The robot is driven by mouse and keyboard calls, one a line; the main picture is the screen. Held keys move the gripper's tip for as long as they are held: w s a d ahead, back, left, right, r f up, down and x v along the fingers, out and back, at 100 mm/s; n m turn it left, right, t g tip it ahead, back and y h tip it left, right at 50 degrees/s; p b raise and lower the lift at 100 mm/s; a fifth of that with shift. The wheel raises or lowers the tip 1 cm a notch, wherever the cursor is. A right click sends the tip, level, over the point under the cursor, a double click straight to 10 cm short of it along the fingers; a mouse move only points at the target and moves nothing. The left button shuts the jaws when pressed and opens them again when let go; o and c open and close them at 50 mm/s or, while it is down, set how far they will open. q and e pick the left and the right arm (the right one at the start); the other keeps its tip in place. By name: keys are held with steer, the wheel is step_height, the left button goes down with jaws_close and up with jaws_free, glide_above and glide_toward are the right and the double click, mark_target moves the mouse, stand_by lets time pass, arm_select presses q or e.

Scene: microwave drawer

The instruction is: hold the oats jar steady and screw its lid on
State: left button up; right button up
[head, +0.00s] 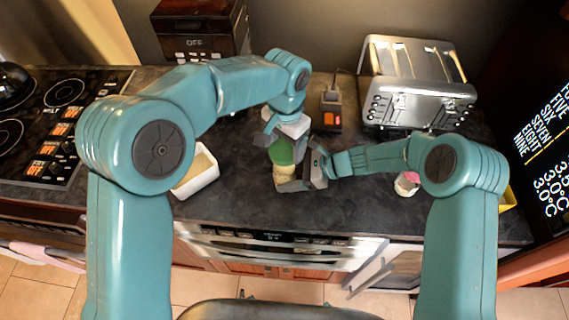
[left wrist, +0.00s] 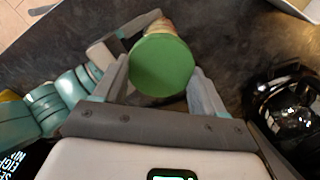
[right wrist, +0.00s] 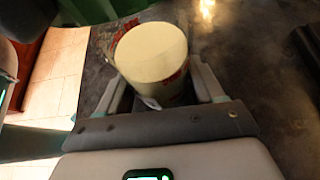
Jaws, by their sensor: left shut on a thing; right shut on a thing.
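The oats jar (head: 284,171) stands near the counter's front edge, cream-coloured, with its green lid (head: 281,153) on top. My left gripper (head: 281,142) reaches from above and is shut on the lid. In the left wrist view the round lid (left wrist: 161,65) sits between the two fingers and hides most of the jar. My right gripper (head: 297,180) comes in from the right, lower down, and is shut on the jar's body. In the right wrist view the jar (right wrist: 151,60) fills the space between the fingers. Whether the lid is fully seated cannot be told.
A white open container (head: 199,175) stands left of the jar. A chrome toaster (head: 416,80) is at the back right, with a black device (head: 331,108) beside it. A small pink-topped item (head: 407,183) is behind my right arm. The cooktop (head: 60,125) lies left.

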arm_select(q)
steer(key=shift+f, duration=2)
stand_by(3.5)
